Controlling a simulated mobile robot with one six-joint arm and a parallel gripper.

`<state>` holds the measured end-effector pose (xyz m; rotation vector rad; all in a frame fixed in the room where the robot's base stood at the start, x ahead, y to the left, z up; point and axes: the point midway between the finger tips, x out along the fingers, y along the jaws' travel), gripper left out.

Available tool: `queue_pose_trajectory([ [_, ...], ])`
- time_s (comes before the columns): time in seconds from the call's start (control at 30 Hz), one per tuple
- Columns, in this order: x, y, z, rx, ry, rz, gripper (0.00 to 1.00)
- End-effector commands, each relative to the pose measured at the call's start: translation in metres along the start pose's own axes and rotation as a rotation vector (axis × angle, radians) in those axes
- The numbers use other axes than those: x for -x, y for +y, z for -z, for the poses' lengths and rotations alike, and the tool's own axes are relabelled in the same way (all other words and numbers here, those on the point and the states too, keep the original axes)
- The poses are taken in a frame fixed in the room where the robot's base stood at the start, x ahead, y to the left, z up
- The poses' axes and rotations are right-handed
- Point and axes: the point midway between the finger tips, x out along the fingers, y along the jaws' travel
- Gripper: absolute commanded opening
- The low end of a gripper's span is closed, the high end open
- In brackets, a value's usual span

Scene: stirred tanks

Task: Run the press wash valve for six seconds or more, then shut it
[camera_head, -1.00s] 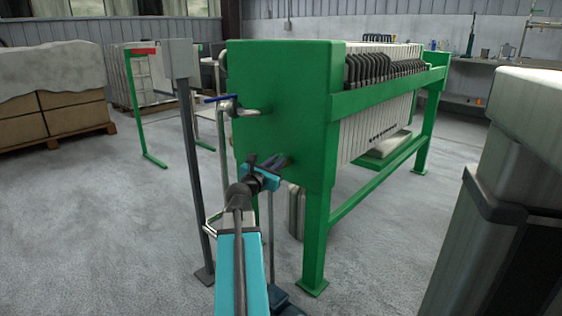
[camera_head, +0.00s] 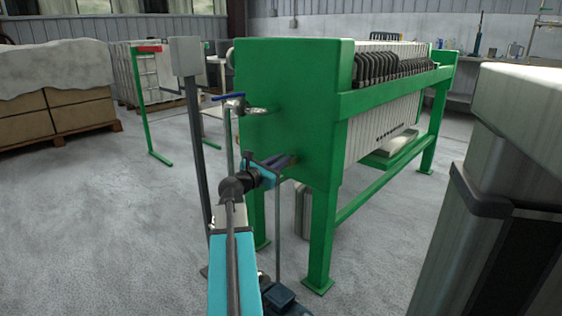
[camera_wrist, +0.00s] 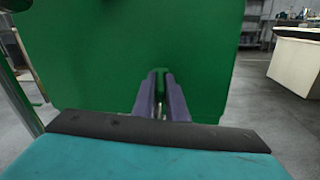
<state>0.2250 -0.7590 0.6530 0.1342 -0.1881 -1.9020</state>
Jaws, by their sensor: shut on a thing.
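The green filter press (camera_head: 285,85) stands ahead, its broad end plate facing me. A valve with a blue lever (camera_head: 228,97) sits on a pipe left of the plate, with the lever roughly level. My gripper (camera_head: 291,160) is lower down, close against the plate and clear of the blue lever. In the wrist view its purple fingers (camera_wrist: 160,100) point at the plate and are shut on a small part between them. That part is mostly hidden by the fingers, but appears to be a valve handle. Whether water is running cannot be seen.
A grey box on a post (camera_head: 187,58) stands left of my arm. Press legs (camera_head: 322,235) stand right of it. A large grey tank (camera_head: 500,210) blocks the near right. Stacked boxes (camera_head: 78,110) are far left. Open floor (camera_head: 120,220) lies to the left.

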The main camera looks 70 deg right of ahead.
Motion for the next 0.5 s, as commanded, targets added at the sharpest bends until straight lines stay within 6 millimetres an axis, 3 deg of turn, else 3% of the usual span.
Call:
queue_pose_trajectory([
  [0.23,0.0007,0.0,0.0032,-0.002,0.006,-0.003,0.0],
  [0.27,0.0005,-0.0003,0.0032,-0.002,0.006,-0.002,0.17],
  [0.3,0.0,-0.0008,0.0029,-0.002,0.005,-0.001,0.2],
  [0.5,-0.0021,-0.0027,0.001,-0.001,0.002,0.003,0.2],
])
